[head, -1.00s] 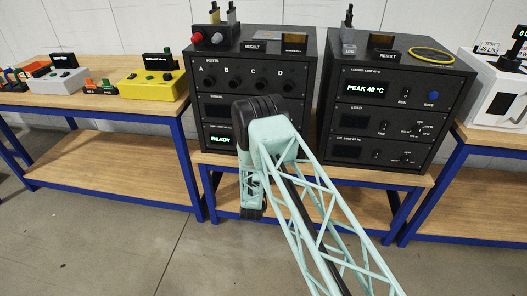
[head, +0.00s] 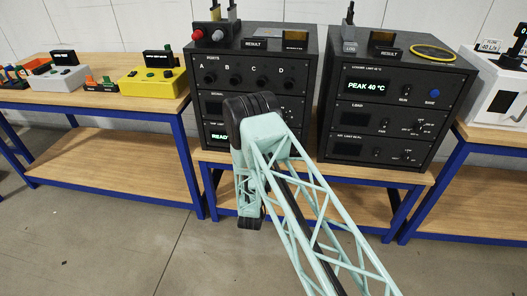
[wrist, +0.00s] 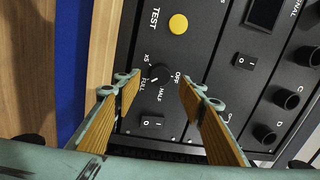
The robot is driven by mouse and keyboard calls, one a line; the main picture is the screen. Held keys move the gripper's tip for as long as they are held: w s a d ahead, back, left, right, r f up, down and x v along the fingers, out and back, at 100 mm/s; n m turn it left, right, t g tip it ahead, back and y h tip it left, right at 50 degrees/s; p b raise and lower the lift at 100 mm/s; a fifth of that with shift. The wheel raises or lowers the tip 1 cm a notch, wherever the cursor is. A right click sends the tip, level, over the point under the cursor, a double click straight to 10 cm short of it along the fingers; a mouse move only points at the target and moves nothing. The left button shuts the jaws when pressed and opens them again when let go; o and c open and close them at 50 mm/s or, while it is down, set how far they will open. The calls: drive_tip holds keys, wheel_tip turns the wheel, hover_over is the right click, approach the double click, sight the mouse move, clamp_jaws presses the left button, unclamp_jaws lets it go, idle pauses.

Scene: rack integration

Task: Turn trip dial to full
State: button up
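In the wrist view a small black dial (wrist: 160,76) sits on a dark panel, with printed positions OFF, HALF, FULL and X5 around it. No other name for it is readable. Its pointer direction is not clear to me. My gripper (wrist: 160,84) is open, its two wood-coloured pads on either side of the dial with gaps to both. Whether the fingertips reach the depth of the dial I cannot tell. In the head view my arm covers this part of the left black cabinet (head: 207,110), and the gripper is hidden behind it.
Near the dial are a yellow button (wrist: 178,24) by the word TEST, a rocker switch (wrist: 152,123), another rocker (wrist: 243,60) and port knobs (wrist: 287,98). A second black cabinet (head: 350,95) reading PEAK 40 °C stands to the right. A yellow box (head: 153,84) stands left.

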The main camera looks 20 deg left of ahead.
drive_tip(key=v, duration=0.7)
drive_tip(key=shift+w+r, duration=0.1)
idle(0.5)
